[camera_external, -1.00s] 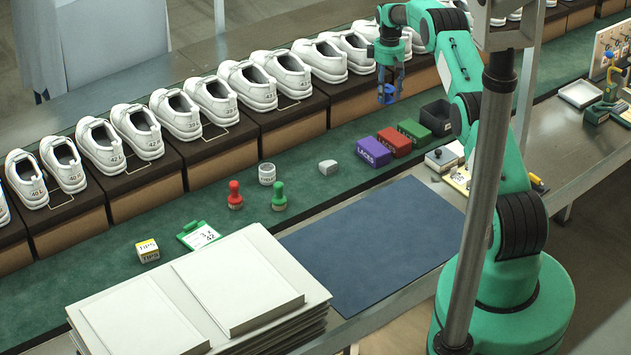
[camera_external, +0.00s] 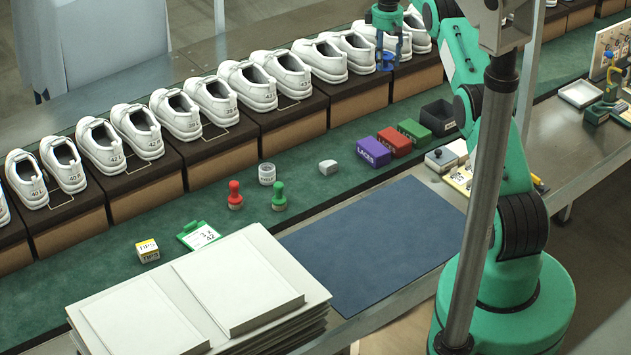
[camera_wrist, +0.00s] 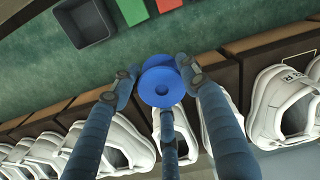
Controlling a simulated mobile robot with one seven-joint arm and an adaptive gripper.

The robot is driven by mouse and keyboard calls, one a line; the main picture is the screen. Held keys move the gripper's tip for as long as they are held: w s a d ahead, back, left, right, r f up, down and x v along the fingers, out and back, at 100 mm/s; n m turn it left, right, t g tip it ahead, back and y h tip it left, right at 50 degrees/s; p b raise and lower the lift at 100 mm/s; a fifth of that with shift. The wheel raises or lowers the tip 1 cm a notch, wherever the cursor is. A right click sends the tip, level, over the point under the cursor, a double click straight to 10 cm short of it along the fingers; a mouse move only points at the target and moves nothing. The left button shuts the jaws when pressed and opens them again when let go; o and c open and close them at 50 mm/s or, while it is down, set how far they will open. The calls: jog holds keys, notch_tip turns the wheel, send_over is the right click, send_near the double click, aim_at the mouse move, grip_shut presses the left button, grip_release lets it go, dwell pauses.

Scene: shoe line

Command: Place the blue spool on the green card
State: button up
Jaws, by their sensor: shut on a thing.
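The blue spool (camera_external: 386,67) is held in my gripper (camera_external: 388,56), high up near the back row of shoes in the external view. The green card (camera_external: 198,235), with a green clip edge and a white printed label, lies flat on the green bench mat at the lower left, far from my gripper. Nothing lies on its label.
White shoes on dark boxes (camera_external: 292,108) line the back. A red stamp (camera_external: 235,196), a green stamp (camera_external: 279,197), a clear round container (camera_external: 267,174) and a yellow box (camera_external: 148,251) stand near the card. Stacked pale boards (camera_external: 205,290) lie in front. Coloured boxes (camera_external: 370,151) stand farther right.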

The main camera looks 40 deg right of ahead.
jog(key=w+a+n+p, duration=0.1)
jog(key=a+n, duration=0.5)
jog(key=a, duration=4.1)
jog(key=s+a+n, duration=0.1)
jog(key=s+a, duration=0.4)
jog(key=a, duration=0.5)
jog(key=s+a+n, duration=0.2)
jog(key=s+a, duration=0.3)
jog(key=a, duration=0.5)
jog(key=s+a+n+p, duration=0.1)
jog(key=s+a+n, duration=0.1)
jog(key=s+a, duration=0.4)
jog(key=a, duration=0.4)
jog(key=shift+f, duration=0.2)
notch_tip(320, 180, down, 10)
jog(key=shift+w+r, duration=0.15)
jog(key=shift+f, duration=0.7)
send_over(206, 241)
jog(key=shift+w+f+b, duration=0.1)
jog(key=shift+f+b, duration=0.2)
jog(key=shift+f, duration=2.8)
